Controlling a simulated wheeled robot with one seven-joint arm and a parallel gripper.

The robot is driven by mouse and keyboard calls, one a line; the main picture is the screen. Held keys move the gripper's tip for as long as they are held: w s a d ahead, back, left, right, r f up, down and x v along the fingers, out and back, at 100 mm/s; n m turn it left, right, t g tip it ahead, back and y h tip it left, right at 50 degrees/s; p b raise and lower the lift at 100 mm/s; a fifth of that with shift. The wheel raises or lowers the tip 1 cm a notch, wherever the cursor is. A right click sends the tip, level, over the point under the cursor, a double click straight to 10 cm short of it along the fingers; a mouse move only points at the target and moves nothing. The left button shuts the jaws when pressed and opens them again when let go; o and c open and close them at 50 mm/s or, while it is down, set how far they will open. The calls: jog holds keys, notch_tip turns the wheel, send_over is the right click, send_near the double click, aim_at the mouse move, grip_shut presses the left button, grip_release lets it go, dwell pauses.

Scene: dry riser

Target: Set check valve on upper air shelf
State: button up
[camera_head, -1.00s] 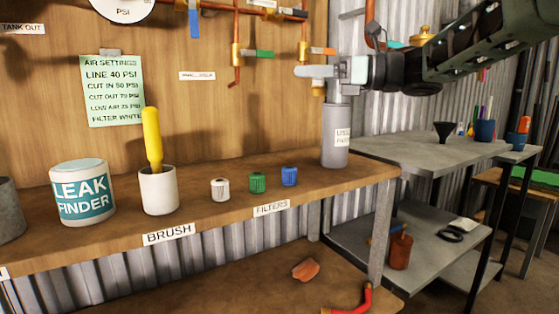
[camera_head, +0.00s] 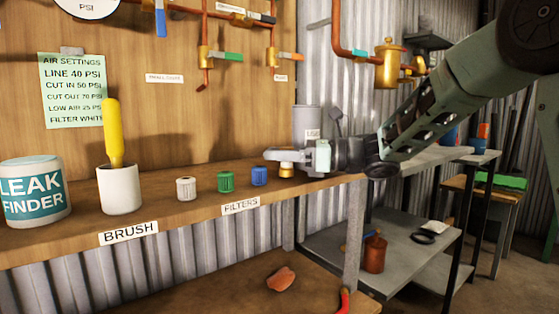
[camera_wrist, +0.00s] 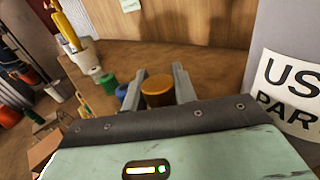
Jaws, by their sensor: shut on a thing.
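The check valve (camera_head: 287,171) is a small brass piece with a round orange-brown top (camera_wrist: 158,88). My gripper (camera_head: 288,157) is shut on it, with one finger on each side in the wrist view. The valve is low over the right end of the upper wooden shelf (camera_head: 190,211), right of the blue filter (camera_head: 259,176). I cannot tell whether its underside touches the shelf. The fingers hide part of the valve.
White (camera_head: 186,188) and green (camera_head: 226,182) filters stand left of the blue one. A grey used-parts canister (camera_head: 306,122) is close behind my gripper. A brush cup (camera_head: 119,190) and leak finder can (camera_head: 35,190) stand further left. A lower shelf (camera_head: 225,297) is below.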

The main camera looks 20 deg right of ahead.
jog(key=o, duration=1)
jog(key=shift+f, duration=0.15)
jog(key=p+v, duration=0.1)
jog(key=v, duration=1.1)
jog(key=shift+p, duration=0.35)
